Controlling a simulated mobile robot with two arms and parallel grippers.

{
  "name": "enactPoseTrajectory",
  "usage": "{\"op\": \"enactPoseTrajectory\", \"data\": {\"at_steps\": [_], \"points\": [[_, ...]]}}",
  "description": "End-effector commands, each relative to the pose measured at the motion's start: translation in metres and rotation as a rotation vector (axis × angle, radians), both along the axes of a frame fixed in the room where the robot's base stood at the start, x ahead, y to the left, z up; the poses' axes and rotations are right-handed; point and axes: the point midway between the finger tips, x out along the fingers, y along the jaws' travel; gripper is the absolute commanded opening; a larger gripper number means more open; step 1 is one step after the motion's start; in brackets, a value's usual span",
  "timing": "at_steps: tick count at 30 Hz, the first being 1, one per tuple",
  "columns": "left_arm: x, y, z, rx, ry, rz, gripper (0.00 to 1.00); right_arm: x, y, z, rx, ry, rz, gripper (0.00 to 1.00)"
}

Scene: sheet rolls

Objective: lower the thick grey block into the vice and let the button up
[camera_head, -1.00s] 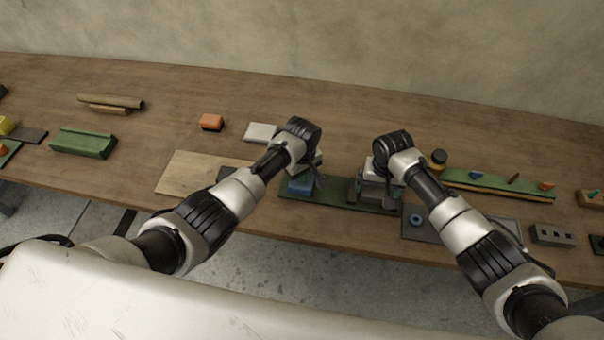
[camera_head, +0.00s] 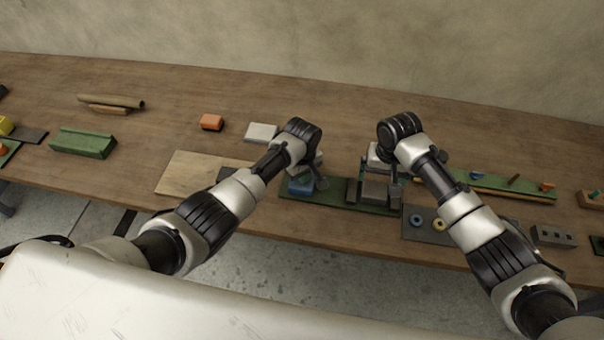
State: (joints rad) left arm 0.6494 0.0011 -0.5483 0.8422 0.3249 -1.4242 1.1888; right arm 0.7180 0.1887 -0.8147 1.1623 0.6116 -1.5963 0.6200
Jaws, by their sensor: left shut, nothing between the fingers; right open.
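The thick grey block (camera_head: 375,190) sits between the dark jaws of the vice (camera_head: 353,191) on a green base plate (camera_head: 332,196). It looks upright; how deep it sits I cannot tell. My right gripper (camera_head: 382,172) is open just above and behind the block, with nothing in it. The blue button block (camera_head: 299,187) stands at the left end of the green plate. My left gripper (camera_head: 318,182) is shut and empty at the button, partly hiding it. Whether its tips press on the button cannot be seen.
A dark tray (camera_head: 414,235) with a blue ring and a yellow ring lies to the right of the vice. A long green rack (camera_head: 500,186) is behind it. A white block (camera_head: 261,132) and an orange block (camera_head: 212,122) lie behind my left arm.

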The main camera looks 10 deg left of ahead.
Motion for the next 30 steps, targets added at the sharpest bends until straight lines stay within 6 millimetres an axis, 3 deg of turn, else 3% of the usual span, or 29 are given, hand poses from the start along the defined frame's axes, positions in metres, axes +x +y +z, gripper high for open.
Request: {"op": "enactPoseTrajectory", "data": {"at_steps": [5, 30], "points": [[-0.002, 0.0, 0.001, 0.0, 0.004, 0.0, 0.0, 0.0, 0.0, 0.003, 0.0, 0.0, 0.0, 0.96], [-0.001, 0.0, 0.051, -0.001, 0.002, 0.0, 0.0, 0.0, 0.0, 0.053, 0.0, 0.0, 0.0, 0.96]]}}
